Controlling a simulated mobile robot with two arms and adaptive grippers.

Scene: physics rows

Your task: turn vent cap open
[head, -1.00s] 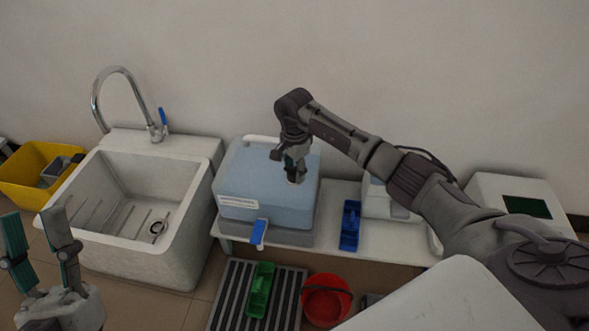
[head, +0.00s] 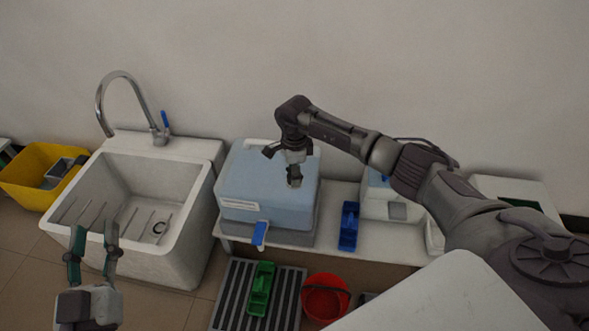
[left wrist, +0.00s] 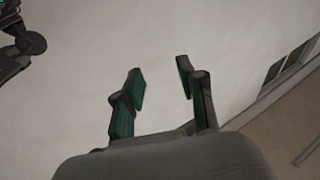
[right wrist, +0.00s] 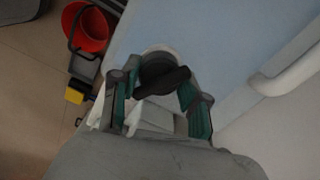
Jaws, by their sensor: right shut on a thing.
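The vent cap (right wrist: 163,82) shows in the right wrist view as a dark bar-shaped grip within a pale round collar on top of the light blue box lid (head: 250,190). My right gripper (head: 294,182) points down onto the lid from above and is shut on the cap. In the right wrist view its green-padded fingers (right wrist: 158,100) stand on either side of the grip. In the head view the gripper mostly hides the cap. My left gripper (head: 94,237) is open and empty in front of the sink; its fingers also show apart in the left wrist view (left wrist: 160,78).
A green tray (head: 261,289) and red bucket (head: 325,296) are below. A yellow bin (head: 30,195) is far left.

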